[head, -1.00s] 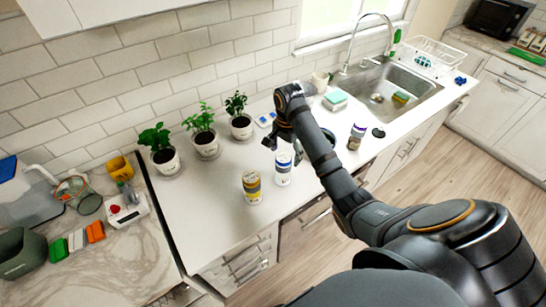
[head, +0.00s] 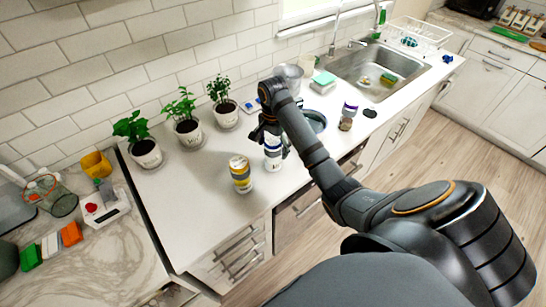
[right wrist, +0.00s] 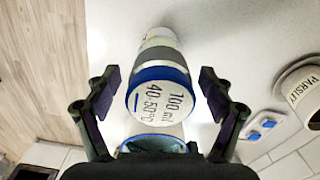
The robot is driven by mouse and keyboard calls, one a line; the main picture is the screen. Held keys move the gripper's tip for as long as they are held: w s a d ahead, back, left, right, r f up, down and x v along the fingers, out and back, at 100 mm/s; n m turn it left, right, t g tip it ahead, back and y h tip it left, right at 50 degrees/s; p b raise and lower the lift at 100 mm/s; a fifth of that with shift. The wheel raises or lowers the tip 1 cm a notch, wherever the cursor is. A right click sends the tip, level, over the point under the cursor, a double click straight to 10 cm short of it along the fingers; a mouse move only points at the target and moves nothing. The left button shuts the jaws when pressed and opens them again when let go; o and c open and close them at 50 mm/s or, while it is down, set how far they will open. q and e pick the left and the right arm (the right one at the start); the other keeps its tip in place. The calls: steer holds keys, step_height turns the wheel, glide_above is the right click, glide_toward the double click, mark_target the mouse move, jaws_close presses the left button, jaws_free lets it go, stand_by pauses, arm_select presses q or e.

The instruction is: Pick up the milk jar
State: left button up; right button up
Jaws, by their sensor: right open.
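A white jar with blue bands (head: 272,160) stands upright on the white counter; I take it for the milk jar. In the right wrist view the jar (right wrist: 163,98) shows "100 ml 40-50°C" and a blue band. It is between the open fingers of my right gripper (right wrist: 160,88), with a gap on each side. In the head view my right gripper (head: 271,136) is at the jar's upper part and hides some of it. My left gripper is not in view.
A yellow-and-grey jar (head: 240,175) stands close by on the left. Potted herbs (head: 187,130) line the wall behind. A purple-lidded jar (head: 348,116) and a sink (head: 380,70) are to the right. The counter front left is clear.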

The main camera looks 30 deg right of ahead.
step_height(320, 180, down, 3)
steer(key=shift+s+r+b, duration=0.1)
steer(key=shift+r+b, duration=0.1)
steer(key=shift+b, duration=0.55)
steer(key=shift+f+p, duration=0.25)
steer(key=shift+p, duration=0.3)
steer(key=shift+f, duration=0.35)
steer(key=c, duration=1.2)
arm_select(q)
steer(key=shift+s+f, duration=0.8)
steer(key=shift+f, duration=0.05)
arm_select(e)
steer(key=shift+r, duration=0.1)
